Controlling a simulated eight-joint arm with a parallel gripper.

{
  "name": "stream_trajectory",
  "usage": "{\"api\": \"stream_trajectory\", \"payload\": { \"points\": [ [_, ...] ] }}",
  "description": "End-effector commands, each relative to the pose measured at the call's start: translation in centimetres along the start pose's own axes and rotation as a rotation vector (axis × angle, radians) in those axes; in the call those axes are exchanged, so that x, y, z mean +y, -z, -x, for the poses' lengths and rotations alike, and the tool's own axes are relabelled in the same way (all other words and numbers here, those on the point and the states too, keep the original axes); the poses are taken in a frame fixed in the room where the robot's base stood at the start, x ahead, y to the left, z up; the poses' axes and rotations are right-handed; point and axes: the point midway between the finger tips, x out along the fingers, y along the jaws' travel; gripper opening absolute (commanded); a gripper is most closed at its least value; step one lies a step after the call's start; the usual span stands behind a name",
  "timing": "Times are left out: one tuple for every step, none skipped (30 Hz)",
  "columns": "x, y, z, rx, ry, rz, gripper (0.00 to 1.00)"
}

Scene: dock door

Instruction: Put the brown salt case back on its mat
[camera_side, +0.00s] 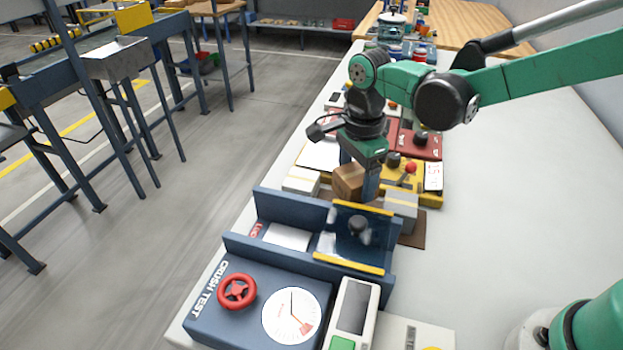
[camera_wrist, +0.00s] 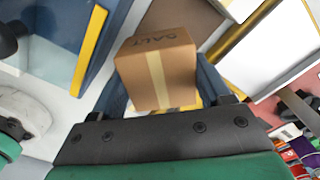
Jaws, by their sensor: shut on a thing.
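The brown salt case (camera_side: 348,183) is a small cardboard-coloured box with a pale tape stripe. In the wrist view the case (camera_wrist: 157,72) has dark lettering on top and sits between the two blue fingers of my gripper (camera_wrist: 160,85). My gripper (camera_side: 364,180) points down and is shut on the case, behind the blue press. A brown mat (camera_side: 415,238) lies on the bench to the right of the press, partly hidden by it and by a grey case (camera_side: 401,205) with a pale band. I cannot tell how far the salt case is above the bench.
The blue crush-test press (camera_side: 262,308) has yellow-edged clear shield (camera_side: 355,237), a red wheel and a dial, close in front of my gripper. A white box (camera_side: 301,181) stands left. A yellow unit (camera_side: 432,197) and red unit (camera_side: 420,144) stand behind. The right bench is clear.

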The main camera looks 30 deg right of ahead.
Motion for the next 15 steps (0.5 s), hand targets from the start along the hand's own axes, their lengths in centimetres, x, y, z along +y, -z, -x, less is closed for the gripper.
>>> {"api": "stream_trajectory", "payload": {
  "points": [
    [-0.1,0.0,-0.7,0.0,0.0,0.0,0.03],
    [-0.1,0.0,-1.0,0.0,0.0,0.0,0.03],
    [-0.1,0.0,-1.3,0.0,0.0,0.0,0.03],
    [-0.1,0.0,-1.5,0.0,0.0,0.0,0.03],
    [-0.1,0.0,-1.7,0.0,0.0,0.0,0.03],
    [0.0,0.0,-2.1,0.0,0.0,0.0,0.03],
    [0.0,0.0,-2.4,0.0,0.0,0.0,0.03],
    [0.0,0.0,-2.9,0.0,0.0,0.0,0.03],
    [-0.1,0.0,-3.5,0.0,0.0,0.0,0.03],
    [-0.1,0.0,-4.0,0.0,0.0,0.0,0.03],
    [-0.1,0.0,-4.4,0.0,0.0,0.0,0.03],
    [-0.1,0.0,-4.8,0.0,0.0,0.0,0.03],
    [0.0,0.0,-5.0,0.0,0.0,0.0,0.03],
    [0.0,0.0,-5.2,0.0,0.0,0.0,0.03],
    [0.0,0.0,-5.2,0.0,0.0,0.0,0.03]
  ]
}}
